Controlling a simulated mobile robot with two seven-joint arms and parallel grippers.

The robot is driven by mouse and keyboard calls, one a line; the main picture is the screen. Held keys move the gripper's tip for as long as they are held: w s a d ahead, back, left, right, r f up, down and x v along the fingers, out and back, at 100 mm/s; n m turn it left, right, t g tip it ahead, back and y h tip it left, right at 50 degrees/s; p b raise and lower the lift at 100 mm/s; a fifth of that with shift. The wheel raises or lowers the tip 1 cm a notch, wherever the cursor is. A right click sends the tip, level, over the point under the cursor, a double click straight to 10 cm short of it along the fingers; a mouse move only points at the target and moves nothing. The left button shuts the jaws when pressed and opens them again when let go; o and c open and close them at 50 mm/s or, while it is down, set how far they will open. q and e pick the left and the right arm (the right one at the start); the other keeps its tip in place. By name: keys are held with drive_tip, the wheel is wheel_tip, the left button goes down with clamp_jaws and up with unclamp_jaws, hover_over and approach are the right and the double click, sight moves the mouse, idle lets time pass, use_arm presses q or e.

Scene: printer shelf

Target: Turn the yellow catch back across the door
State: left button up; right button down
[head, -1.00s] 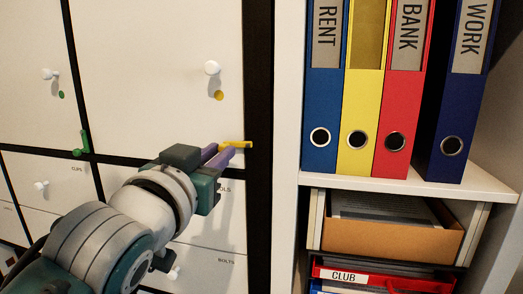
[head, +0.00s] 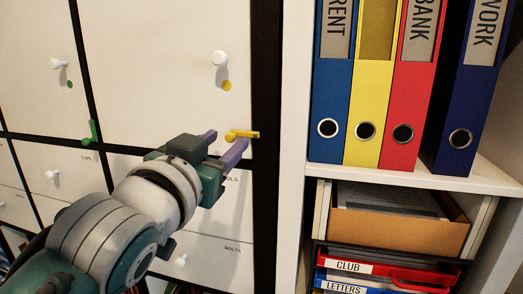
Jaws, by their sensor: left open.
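The yellow catch (head: 246,134) lies level at the lower right of the large white door (head: 160,95). Its left end is over the pale door edge and its right end reaches onto the black upright strip. The door has a white knob (head: 220,58) and a yellow dot (head: 227,86) above the catch. My left gripper (head: 227,139) is open, its two purple fingers spread apart. One finger is left of the catch, the other just below it; I cannot tell whether either touches it. My right gripper is out of view.
A green catch (head: 91,132) stands at the door's lower left. Smaller labelled doors (head: 222,215) are below. To the right, a white shelf (head: 480,176) holds several binders (head: 402,100), with a cardboard tray (head: 400,233) and red tray (head: 400,274) beneath.

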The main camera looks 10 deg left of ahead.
use_arm(q)
drive_tip(key=s, duration=0.9)
drive_tip(key=shift+s+a, duration=0.15)
drive_tip(key=s+a+f+n+g+p, duration=0.1)
drive_tip(key=s+a+f+g+p, duration=0.25)
drive_tip(key=s+f+g, duration=0.75)
drive_tip(key=s+r+g+p, duration=0.3)
drive_tip(key=s+g+p, duration=0.1)
drive_tip(key=s, duration=0.7)
wheel_tip(320, 180, up, 36)
drive_tip(key=p, duration=3.5)
drive_tip(key=shift+d+m+t, duration=0.3)
